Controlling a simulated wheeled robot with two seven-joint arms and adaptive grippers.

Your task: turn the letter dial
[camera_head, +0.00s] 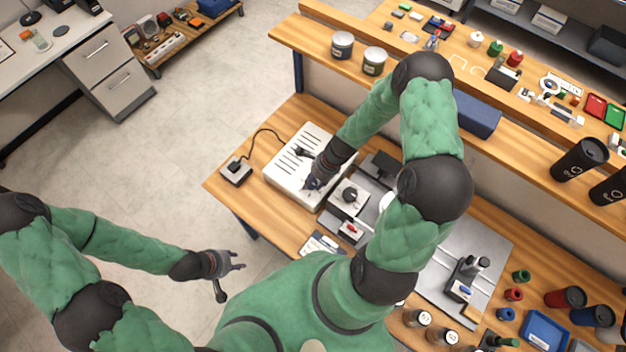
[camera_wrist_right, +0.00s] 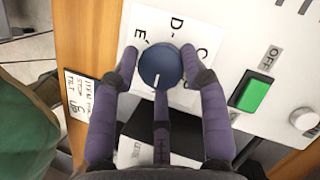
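The letter dial (camera_wrist_right: 160,66) is a round blue-grey knob with a white pointer line, on a white plate (camera_wrist_right: 146,17) printed with letters, among them D and E. The pointer line is towards the lower edge of the knob. My right gripper (camera_wrist_right: 161,75) has fingers at the left, right and lower sides of the dial, very close to it. Contact is not clear. In the head view my right gripper (camera_head: 315,183) is over the white slotted box (camera_head: 285,178) and hides the dial. My left gripper (camera_head: 232,268) is open and empty, over the floor.
A green button labelled OFF (camera_wrist_right: 252,96) and a white knob (camera_wrist_right: 304,119) sit right of the dial. Beside the box is a plate with a dark knob (camera_head: 349,194). A printed card (camera_wrist_right: 79,103) lies on the wooden bench. A small cabled box (camera_head: 236,172) stands left.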

